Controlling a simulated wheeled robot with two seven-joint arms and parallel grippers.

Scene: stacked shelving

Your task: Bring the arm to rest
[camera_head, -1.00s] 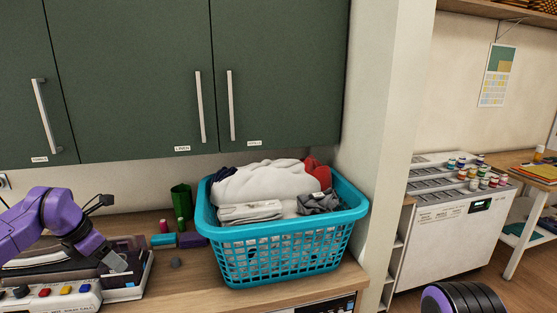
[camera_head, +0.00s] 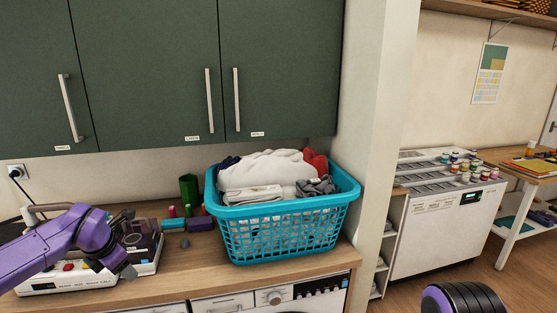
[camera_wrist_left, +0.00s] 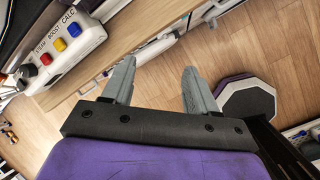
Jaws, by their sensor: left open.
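My left arm, purple, comes in from the left in the head view, over the counter's left end. Its gripper (camera_head: 128,244) is in front of the white appliance. In the left wrist view the two grey fingers (camera_wrist_left: 158,68) stand apart with nothing between them. Wooden floor shows beyond them, and the counter's front edge crosses above. My right gripper is not in view.
A white appliance (camera_head: 72,284) with coloured buttons stands on the counter (camera_head: 190,278) close to my left arm. A teal laundry basket (camera_head: 285,240) full of clothes stands to the right. Small coloured items and a green cup (camera_head: 189,189) sit between. Green cabinets (camera_head: 150,70) hang above.

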